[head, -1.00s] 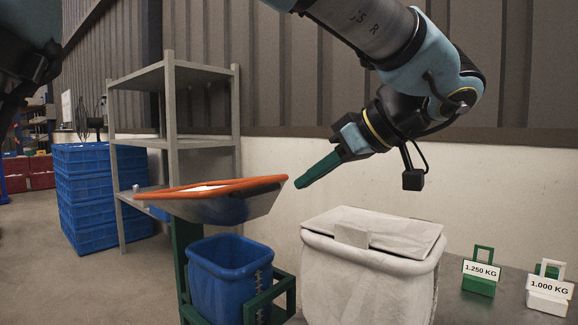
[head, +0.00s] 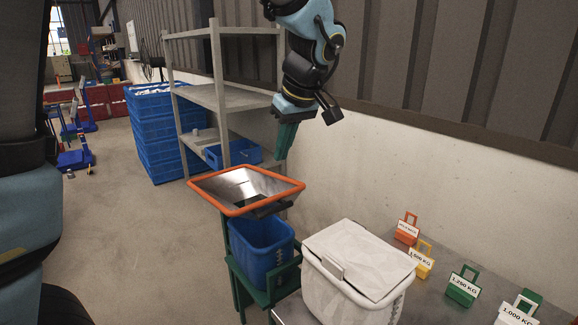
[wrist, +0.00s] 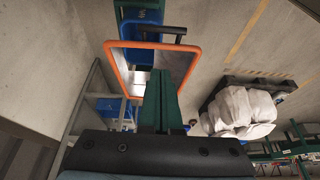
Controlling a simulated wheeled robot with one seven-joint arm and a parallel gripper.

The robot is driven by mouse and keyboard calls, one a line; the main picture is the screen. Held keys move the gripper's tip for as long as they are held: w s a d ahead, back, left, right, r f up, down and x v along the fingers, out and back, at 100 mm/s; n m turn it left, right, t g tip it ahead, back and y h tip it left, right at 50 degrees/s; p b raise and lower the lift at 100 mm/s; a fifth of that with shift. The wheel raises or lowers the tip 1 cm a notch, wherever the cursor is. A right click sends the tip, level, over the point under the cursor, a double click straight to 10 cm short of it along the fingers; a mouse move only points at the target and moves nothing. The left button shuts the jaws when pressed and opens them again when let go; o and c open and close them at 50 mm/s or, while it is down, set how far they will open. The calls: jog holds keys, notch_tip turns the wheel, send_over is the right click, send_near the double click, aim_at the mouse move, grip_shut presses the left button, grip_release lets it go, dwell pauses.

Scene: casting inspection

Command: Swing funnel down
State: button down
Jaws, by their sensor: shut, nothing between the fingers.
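The funnel (head: 238,180) has an orange rim and shiny grey metal inner walls. It lies roughly level above the blue bucket (head: 262,252), which sits in a green stand (head: 236,290). A dark opening or bar shows at its front right. My gripper (head: 281,157) has green fingers pressed together, pointing down just behind the funnel's far rim. The head view does not settle whether they touch it. In the wrist view the shut fingers (wrist: 161,75) overlap the funnel's rim (wrist: 116,68), and a dark handle-like bar (wrist: 165,30) crosses the opposite side.
A white lidded bin (head: 345,285) stands right of the bucket. Several labelled weights, including a green one (head: 462,287), stand on the grey table at right. A grey shelf (head: 215,100) and stacked blue crates (head: 155,140) are behind.

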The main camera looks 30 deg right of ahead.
jog(key=r, duration=0.1)
jog(key=p, duration=0.2)
send_over(276, 207)
jog(key=w, duration=0.1)
notch_tip(276, 207, down, 9)
jog(key=f, duration=0.1)
jog(key=s+f, duration=0.1)
jog(key=f, duration=0.1)
jog(key=shift+p, duration=0.3)
jog(key=shift+s+f, duration=0.1)
jog(key=shift+f, duration=0.4)
